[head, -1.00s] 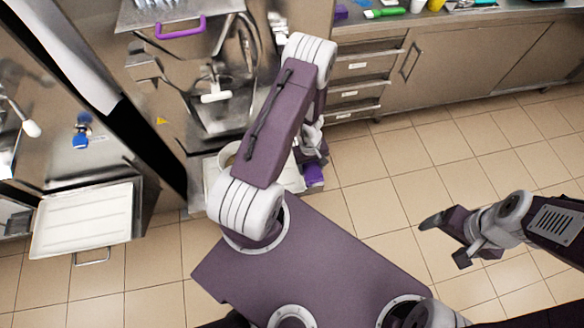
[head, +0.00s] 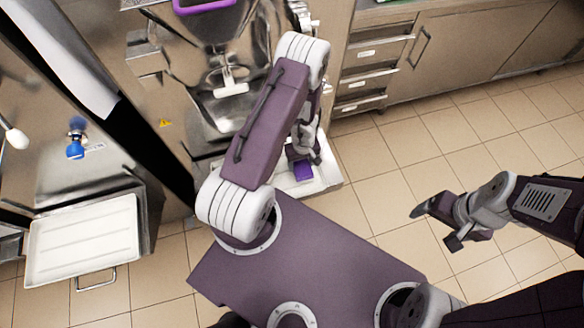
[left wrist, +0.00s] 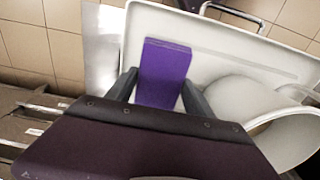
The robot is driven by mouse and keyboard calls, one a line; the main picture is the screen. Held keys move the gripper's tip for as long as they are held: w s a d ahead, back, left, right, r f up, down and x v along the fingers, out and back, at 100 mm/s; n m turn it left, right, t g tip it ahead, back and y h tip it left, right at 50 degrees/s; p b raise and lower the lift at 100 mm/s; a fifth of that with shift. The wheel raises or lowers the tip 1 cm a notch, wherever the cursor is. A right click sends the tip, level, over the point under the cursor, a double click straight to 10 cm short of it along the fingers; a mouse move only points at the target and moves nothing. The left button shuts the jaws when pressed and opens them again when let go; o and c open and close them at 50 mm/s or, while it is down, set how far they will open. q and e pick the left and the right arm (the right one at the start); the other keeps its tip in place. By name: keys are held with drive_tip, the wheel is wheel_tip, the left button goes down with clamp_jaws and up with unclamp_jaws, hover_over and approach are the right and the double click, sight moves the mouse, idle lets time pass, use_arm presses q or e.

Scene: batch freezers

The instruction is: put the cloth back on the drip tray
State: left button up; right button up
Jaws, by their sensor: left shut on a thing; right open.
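The purple cloth (head: 303,171) hangs from my left gripper (head: 301,152) over the white drip tray (head: 328,178) in front of the middle machine. In the left wrist view, the cloth (left wrist: 163,72) is a flat purple block between the two fingers of my left gripper (left wrist: 160,92), with the white tray (left wrist: 215,38) behind it. I cannot tell whether the cloth touches the tray. My right gripper (head: 437,228) is open and empty above the floor at the right.
A round white container (left wrist: 245,98) stands on the tray beside the cloth. Another white tray (head: 82,240) is at the left machine. Steel drawers (head: 362,80) stand to the right of the middle machine. The tiled floor (head: 400,150) at the right is clear.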

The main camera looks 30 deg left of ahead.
sight(302, 169)
use_arm(q)
drive_tip(key=f+b, duration=0.4)
drive_tip(key=shift+d, duration=0.25)
drive_tip(key=shift+a+f, duration=0.1)
drive_tip(key=shift+a, duration=0.05)
drive_tip(key=o, duration=1.3)
